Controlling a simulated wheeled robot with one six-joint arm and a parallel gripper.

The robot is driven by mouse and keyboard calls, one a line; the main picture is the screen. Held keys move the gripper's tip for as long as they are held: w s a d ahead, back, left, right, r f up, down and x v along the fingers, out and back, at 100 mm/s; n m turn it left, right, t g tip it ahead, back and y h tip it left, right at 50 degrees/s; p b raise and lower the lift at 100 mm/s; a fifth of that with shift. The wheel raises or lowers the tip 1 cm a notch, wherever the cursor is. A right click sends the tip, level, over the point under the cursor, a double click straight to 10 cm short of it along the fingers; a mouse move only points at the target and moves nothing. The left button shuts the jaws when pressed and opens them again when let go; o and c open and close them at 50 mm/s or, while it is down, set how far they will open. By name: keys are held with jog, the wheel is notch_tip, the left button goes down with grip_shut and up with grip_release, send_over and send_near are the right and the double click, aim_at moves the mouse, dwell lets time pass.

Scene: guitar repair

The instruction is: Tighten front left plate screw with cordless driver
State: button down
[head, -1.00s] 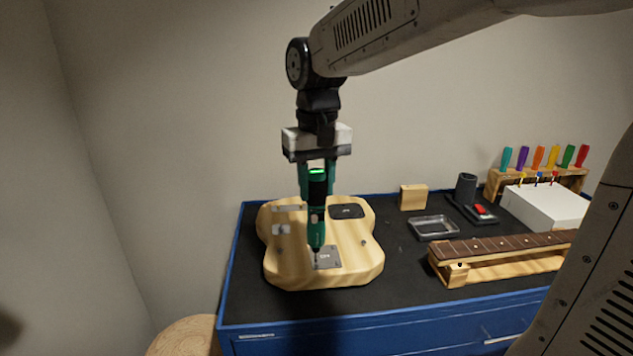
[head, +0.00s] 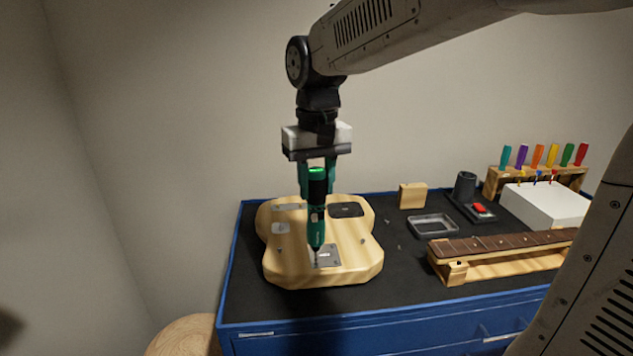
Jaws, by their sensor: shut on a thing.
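A wooden guitar body (head: 350,268) lies flat on the black mat of the bench. A small grey metal plate (head: 331,256) sits on its front part. My gripper (head: 317,188) points straight down and is shut on the green and black cordless driver (head: 317,222). The driver is upright, with a green light showing at its top. Its tip is at the left part of the plate. The screw under the tip is hidden or too small to make out, so I cannot tell whether the tip touches it.
A guitar neck (head: 500,243) rests on a wooden stand at the right. Behind it are an empty metal tray (head: 433,226), a wooden block (head: 412,196), a dark charger-like stand (head: 466,187), a white box (head: 545,205) and a screwdriver rack (head: 490,185). Black mat is clear between body and neck.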

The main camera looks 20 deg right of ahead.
jog(key=shift+f, duration=0.5)
dwell(1.2)
jog(key=shift+r, duration=0.45)
